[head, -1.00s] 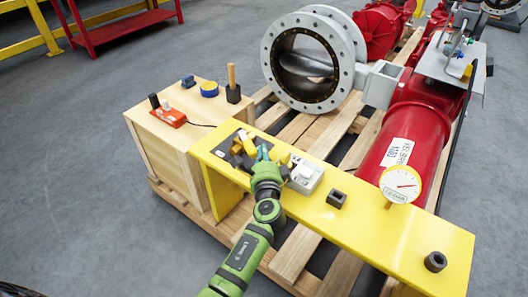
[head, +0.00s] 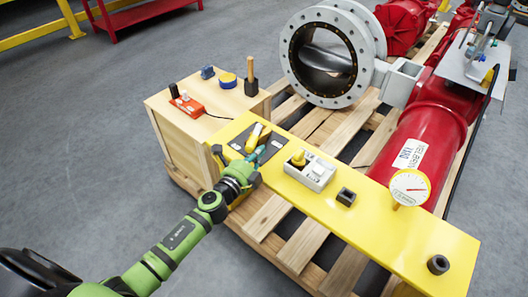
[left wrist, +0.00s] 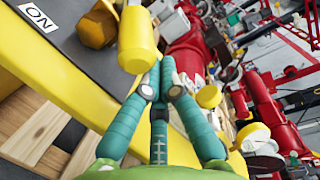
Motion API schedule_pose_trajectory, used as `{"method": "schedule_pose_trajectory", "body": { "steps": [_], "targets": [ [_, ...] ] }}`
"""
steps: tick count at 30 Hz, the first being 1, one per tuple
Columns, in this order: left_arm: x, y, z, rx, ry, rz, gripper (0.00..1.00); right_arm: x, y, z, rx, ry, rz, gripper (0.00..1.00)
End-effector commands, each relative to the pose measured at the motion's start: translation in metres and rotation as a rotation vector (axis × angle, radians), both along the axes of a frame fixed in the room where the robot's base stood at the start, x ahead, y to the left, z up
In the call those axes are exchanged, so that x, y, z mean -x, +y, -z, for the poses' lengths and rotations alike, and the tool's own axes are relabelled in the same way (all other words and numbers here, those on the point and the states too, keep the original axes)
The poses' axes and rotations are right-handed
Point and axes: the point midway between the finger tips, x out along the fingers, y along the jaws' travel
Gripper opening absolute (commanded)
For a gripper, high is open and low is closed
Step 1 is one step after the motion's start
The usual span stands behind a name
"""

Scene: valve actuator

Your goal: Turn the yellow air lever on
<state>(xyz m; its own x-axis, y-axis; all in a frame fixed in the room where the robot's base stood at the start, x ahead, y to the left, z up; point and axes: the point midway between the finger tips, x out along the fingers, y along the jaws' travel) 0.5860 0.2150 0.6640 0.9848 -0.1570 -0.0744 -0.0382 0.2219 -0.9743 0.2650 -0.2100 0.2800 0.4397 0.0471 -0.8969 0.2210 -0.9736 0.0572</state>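The yellow lever (head: 254,138) sits on a dark plate (head: 271,149) on the yellow bench. In the left wrist view its rounded yellow handle (left wrist: 138,42) is just ahead of the fingertips, slightly left. A white "ON" label (left wrist: 38,17) lies on the dark plate at upper left there. My left gripper (head: 250,160) is at the plate's near edge, beside the lever. In the left wrist view its teal fingers (left wrist: 161,72) converge with tips together, and nothing shows clearly between them. Whether they touch the handle cannot be told. My right gripper is not in view.
A grey box with a yellow knob (head: 308,172) stands right of the plate. Black square (head: 346,197) and round (head: 438,264) pieces sit farther along the bench. A wooden box (head: 180,136) with small tools is at left. A gauge (head: 409,187) stands by the red cylinder (head: 424,140).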

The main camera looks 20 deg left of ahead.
Motion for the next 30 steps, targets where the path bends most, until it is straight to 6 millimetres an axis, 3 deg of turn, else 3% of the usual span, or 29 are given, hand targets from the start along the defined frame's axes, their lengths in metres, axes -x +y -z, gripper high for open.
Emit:
{"method": "schedule_pose_trajectory", "body": {
  "steps": [16,30],
  "targets": [
    [0.006,0.035,0.001,0.000,-0.001,0.394,0.00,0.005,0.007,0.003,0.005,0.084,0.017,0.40],
    [0.007,0.046,0.000,0.001,-0.001,0.391,0.00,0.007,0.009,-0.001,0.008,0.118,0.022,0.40]
  ]
}}
